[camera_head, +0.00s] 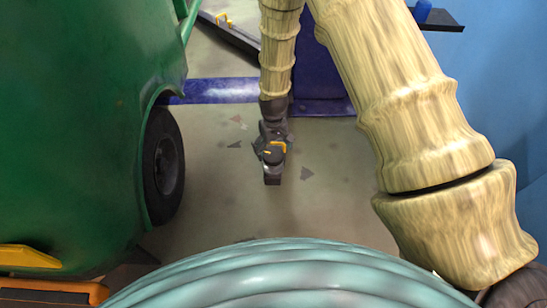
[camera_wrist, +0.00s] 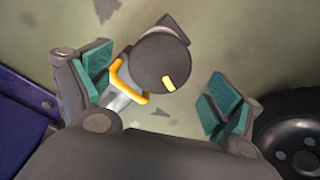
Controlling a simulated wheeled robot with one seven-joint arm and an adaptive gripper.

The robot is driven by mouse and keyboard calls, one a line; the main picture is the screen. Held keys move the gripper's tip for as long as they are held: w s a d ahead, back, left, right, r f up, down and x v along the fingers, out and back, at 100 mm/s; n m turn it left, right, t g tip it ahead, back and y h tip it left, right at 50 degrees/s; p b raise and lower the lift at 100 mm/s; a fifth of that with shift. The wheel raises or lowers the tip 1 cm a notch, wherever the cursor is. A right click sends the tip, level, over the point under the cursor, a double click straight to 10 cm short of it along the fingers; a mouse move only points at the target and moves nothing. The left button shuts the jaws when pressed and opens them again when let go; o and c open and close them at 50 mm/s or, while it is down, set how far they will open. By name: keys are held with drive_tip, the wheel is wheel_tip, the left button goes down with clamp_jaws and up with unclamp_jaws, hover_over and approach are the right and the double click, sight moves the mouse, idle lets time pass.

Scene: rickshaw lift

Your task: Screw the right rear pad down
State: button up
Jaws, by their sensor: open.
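In the wrist view the right rear pad (camera_wrist: 161,62) is a dark round disc with a short yellow mark on top. A yellow looped handle (camera_wrist: 126,84) and a grey metal piece show beside it. My gripper (camera_wrist: 160,88) is open, its teal-faced fingers on either side of the pad. The left finger is close to the yellow handle; a wide gap lies between the disc and the right finger. Contact cannot be told. In the head view my gripper (camera_head: 270,135) hangs low near the floor, with yellow showing at its tip; the pad's height is unclear there.
The green rickshaw (camera_head: 80,130) fills the left, with its black wheel (camera_head: 163,165); a wheel also shows in the wrist view (camera_wrist: 293,145). A blue lift beam (camera_head: 222,90) and blue post base lie behind. A teal rounded thing (camera_head: 280,275) fills the front. Open floor surrounds the gripper.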

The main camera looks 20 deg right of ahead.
sight(273, 154)
drive_tip(key=shift+f+b, duration=0.65)
drive_tip(key=shift+f, duration=1.2)
drive_tip(key=c, duration=1)
